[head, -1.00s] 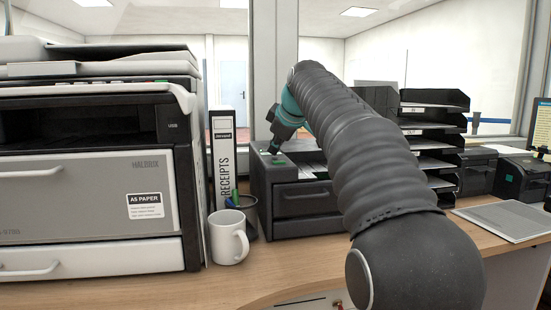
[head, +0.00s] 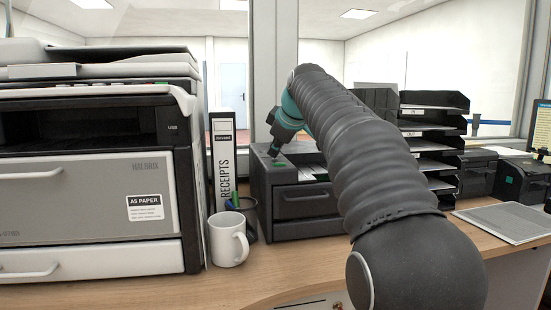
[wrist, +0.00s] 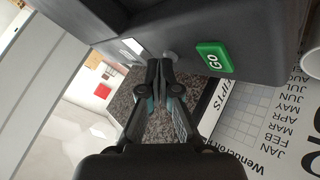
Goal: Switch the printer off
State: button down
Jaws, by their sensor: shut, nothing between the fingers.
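The dark grey printer (head: 305,208) stands on the counter, right of the binder, with paper in its top. My gripper (head: 273,152) points down at the left part of its top, close to a small green button (head: 279,164). In the wrist view my gripper (wrist: 164,68) is shut and empty, its tips close to a small round grey button (wrist: 170,57) on the dark housing. Beside that are a green GO button (wrist: 214,57) and a small white patch (wrist: 133,47). I cannot tell whether the tips touch the housing.
A large copier (head: 80,195) fills the left. A white mug (head: 228,240), a pen cup (head: 246,222) and a RECEIPTS binder (head: 221,155) stand between it and the printer. Black letter trays (head: 433,140) stand at right. The front strip of the counter (head: 255,284) is clear.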

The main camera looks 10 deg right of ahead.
aim_at(276, 159)
jog(key=shift+r+p, duration=0.55)
jog(key=shift+r, duration=0.05)
notch_tip(276, 159, up, 4)
jog(key=p, duration=0.3)
jog(key=shift+r+p, duration=0.15)
jog(key=shift+p, duration=0.25)
jog(key=shift+r, duration=0.8)
jog(key=s+f+m+g+h, duration=0.1)
jog(key=s+f+m, duration=0.4)
jog(key=s+f, duration=1)
jog(key=s+f+m+g+h, duration=0.1)
jog(key=s+f+m, duration=0.5)
jog(key=s+f, duration=1)
jog(key=s+g, duration=0.1)
jog(key=s, duration=0.7)
